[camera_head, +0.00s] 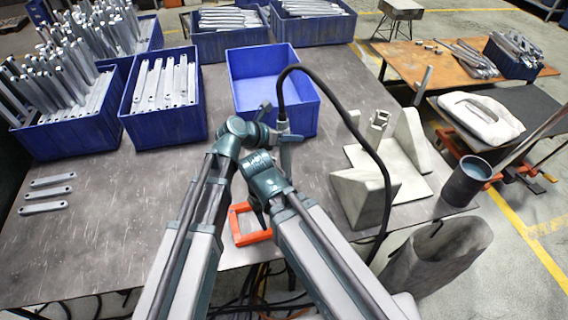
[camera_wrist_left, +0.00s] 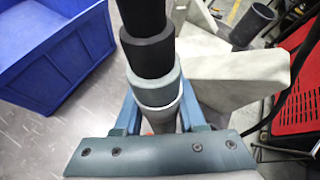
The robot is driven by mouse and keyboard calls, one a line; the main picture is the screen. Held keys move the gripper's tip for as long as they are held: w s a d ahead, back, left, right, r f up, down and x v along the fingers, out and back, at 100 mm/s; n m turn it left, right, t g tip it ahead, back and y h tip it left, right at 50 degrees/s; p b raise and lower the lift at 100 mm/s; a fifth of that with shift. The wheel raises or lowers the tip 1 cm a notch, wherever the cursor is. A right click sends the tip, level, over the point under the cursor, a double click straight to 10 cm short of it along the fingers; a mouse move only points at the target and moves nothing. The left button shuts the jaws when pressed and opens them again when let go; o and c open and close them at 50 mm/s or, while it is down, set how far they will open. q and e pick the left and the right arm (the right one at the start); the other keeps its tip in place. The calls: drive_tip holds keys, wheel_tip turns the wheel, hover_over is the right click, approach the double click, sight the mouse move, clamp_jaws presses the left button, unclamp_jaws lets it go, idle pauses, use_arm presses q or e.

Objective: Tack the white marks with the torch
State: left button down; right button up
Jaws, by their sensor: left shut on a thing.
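My left gripper (camera_head: 284,138) is shut on the torch (camera_head: 283,127), which stands upright above the table in front of the empty blue bin. A black cable arches from its top to the right. In the left wrist view the torch's black and grey body (camera_wrist_left: 150,50) runs between the blue fingers (camera_wrist_left: 160,118); its tip is hidden. The bracket workpiece (camera_head: 411,188), a pale plate with two upright gussets and a small part, sits right of the torch, apart from it. I cannot make out white marks. My right arm reaches in beside the left; its gripper cannot be made out clearly.
Blue bins (camera_head: 165,128) of metal parts line the table's back and left; the empty blue bin (camera_head: 309,118) is near the centre. Three flat bars (camera_head: 45,194) lie at left. An orange frame (camera_head: 249,237) lies near the front edge. A dark cylinder (camera_head: 461,187) stands at right.

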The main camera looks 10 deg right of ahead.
use_arm(q)
drive_tip(key=shift+t, duration=0.4)
drive_tip(key=f+b, duration=0.2)
drive_tip(key=b, duration=0.1)
drive_tip(key=w+f+b, duration=0.1)
drive_tip(key=f+b, duration=0.2)
drive_tip(key=shift+w+a+f, duration=0.15)
drive_tip(key=shift+w+f, duration=0.05)
drive_tip(key=shift+f, duration=0.05)
drive_tip(key=shift+f+b, duration=0.35)
drive_tip(key=shift+b, duration=0.1)
idle(0.7)
drive_tip(key=shift+s+f, duration=0.1)
drive_tip(key=shift+s, duration=0.05)
idle(1.9)
wheel_tip(320, 180, up, 6)
drive_tip(key=p, duration=0.6)
idle(0.3)
drive_tip(key=shift+m, duration=0.3)
idle(0.6)
